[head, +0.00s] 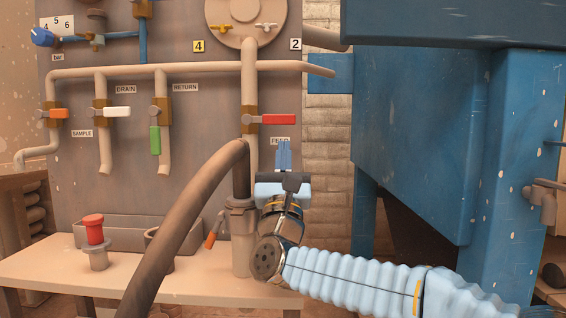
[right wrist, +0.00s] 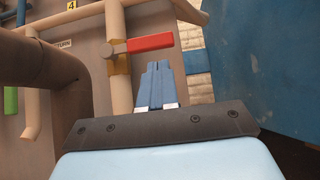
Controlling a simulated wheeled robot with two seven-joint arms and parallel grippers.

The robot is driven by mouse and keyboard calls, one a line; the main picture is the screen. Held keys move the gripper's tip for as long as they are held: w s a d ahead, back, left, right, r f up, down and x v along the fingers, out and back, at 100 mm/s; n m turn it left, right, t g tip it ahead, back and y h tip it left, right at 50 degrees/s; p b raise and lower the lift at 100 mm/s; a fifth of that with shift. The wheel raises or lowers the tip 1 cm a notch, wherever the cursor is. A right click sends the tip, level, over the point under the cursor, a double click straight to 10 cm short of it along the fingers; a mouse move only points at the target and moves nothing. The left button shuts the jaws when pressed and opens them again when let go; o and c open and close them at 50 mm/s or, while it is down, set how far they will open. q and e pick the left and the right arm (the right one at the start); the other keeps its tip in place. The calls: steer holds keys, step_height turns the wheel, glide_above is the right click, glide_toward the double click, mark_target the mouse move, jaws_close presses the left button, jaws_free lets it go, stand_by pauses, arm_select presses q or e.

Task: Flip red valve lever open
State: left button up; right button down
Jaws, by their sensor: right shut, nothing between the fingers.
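The red valve lever (head: 278,119) sits on the brass valve of the vertical pipe at the panel's right edge. It points horizontally to the right, across the pipe. It also shows in the right wrist view (right wrist: 150,43), just beyond the fingertips. My right gripper (head: 284,145) is shut and empty, its blue fingers pointing up just below the lever; a FEED label is partly hidden behind them. In the right wrist view the gripper (right wrist: 156,66) shows its fingers together, apparently apart from the lever. My left gripper is not in view.
A thick brown hose (head: 185,225) rises left of my right gripper. Other levers are orange (head: 58,113), white (head: 117,112) and green (head: 155,140). A blue tank (head: 420,130) stands to the right. A bench (head: 60,268) holds a red-capped fitting (head: 94,230).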

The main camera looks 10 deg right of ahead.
mark_target(271, 120)
steer(key=p+x, duration=0.1)
steer(key=x, duration=0.2)
steer(key=shift+w+r, duration=0.2)
steer(key=shift+d, duration=0.1)
